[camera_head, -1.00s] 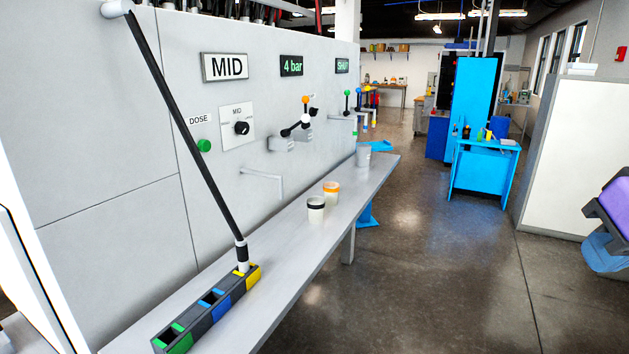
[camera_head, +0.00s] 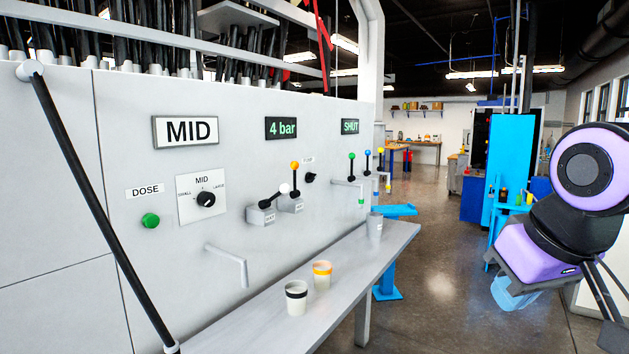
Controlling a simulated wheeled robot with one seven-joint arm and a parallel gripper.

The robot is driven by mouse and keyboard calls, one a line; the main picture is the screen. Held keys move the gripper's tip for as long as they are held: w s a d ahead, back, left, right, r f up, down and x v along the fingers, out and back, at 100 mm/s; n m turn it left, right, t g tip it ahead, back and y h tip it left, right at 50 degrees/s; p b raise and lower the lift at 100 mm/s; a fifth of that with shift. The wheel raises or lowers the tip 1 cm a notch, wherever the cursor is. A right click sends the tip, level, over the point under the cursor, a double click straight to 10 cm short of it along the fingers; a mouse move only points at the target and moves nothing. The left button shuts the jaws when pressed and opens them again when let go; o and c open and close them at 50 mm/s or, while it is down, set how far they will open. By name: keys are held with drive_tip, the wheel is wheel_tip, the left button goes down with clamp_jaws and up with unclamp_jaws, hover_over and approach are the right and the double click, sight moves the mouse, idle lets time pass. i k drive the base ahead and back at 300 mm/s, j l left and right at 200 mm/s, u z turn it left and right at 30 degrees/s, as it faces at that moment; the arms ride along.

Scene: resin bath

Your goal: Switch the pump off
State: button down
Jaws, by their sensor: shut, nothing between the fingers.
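No switch can be read as the pump's; the small labels are too blurred. On the grey wall panel (camera_head: 60,220), a lever with a white ball (camera_head: 285,188) leans up and right from a small box. Beside it, a lever with an orange ball (camera_head: 294,165) stands upright on another box. A black knob (camera_head: 311,178) sits to their right under a small label. A green-lettered display reads "4 bar" (camera_head: 281,128); another reads "SHUT" (camera_head: 350,126). My purple and black arm (camera_head: 575,190) shows at the right, away from the panel. My gripper cannot be made out.
A dial marked "MID" (camera_head: 206,199) and a green DOSE button (camera_head: 150,220) are at left. A grey spout (camera_head: 228,265) juts out above the bench (camera_head: 390,240). Two cups, black-banded (camera_head: 296,297) and orange-banded (camera_head: 322,274), stand there. A long black rod (camera_head: 100,205) slants across the left. The floor at right is open.

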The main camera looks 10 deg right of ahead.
sight(309, 177)
drive_tip(key=i+l+u, duration=0.3)
drive_tip(key=i+l, duration=0.25)
drive_tip(key=i+l+u, duration=0.1)
drive_tip(key=i+l, duration=0.15)
drive_tip(key=i+l+u, duration=0.15)
drive_tip(key=l, duration=0.3)
drive_tip(key=i+l+u, duration=0.15)
drive_tip(key=i+l, duration=0.15)
drive_tip(key=i+l+u, duration=0.15)
drive_tip(key=l, duration=0.35)
drive_tip(key=i+l+u, duration=0.15)
drive_tip(key=l, duration=0.3)
drive_tip(key=i+l+u, duration=0.1)
drive_tip(key=i+l, duration=0.15)
drive_tip(key=l, duration=0.2)
